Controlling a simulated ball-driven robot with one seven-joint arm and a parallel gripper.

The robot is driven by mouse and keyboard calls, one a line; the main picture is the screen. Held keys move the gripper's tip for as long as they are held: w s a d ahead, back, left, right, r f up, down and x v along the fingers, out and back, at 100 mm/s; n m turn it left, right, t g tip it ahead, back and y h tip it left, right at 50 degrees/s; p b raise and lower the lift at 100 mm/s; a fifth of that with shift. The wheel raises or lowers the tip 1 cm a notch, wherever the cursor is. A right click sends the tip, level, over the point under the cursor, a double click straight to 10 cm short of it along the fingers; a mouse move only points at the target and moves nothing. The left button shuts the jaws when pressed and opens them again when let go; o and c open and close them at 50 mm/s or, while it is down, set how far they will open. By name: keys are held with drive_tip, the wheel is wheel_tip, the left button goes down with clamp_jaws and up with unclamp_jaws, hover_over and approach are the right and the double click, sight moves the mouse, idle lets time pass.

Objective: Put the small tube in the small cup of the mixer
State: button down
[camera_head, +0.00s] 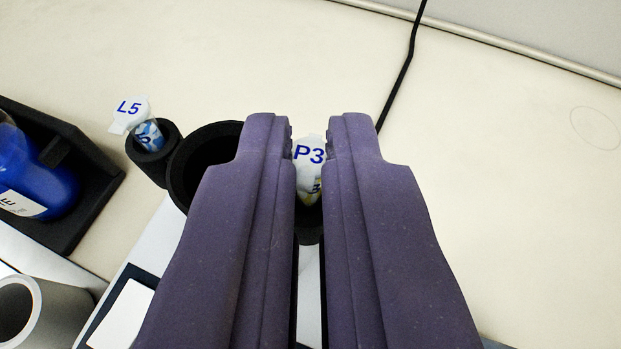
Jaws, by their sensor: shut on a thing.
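A small tube with a white cap marked P3 (309,155) is between the two purple fingers of my gripper (309,150), which are shut on it. Some yellow shows on the tube below the cap. A small black cup (309,237) is partly visible beneath it, between the fingers. The tube's lower end is at or over this cup; I cannot tell how deep it sits. A larger black cup (183,178) is just left of my gripper and partly hidden by the left finger. Another small black cup (160,168) holds a tube capped L5 (132,110).
A blue bottle (40,175) sits in a black holder (85,205) at the left. A grey hollow cylinder (35,315) is at the lower left. A black cable (402,70) crosses the bench behind. The pale bench (520,200) is clear at the right.

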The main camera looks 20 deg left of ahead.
drive_tip(key=shift+f+b, duration=0.35)
drive_tip(key=shift+b, duration=0.05)
drive_tip(key=c, duration=1.1)
unclamp_jaws()
drive_tip(key=shift+r, duration=0.1)
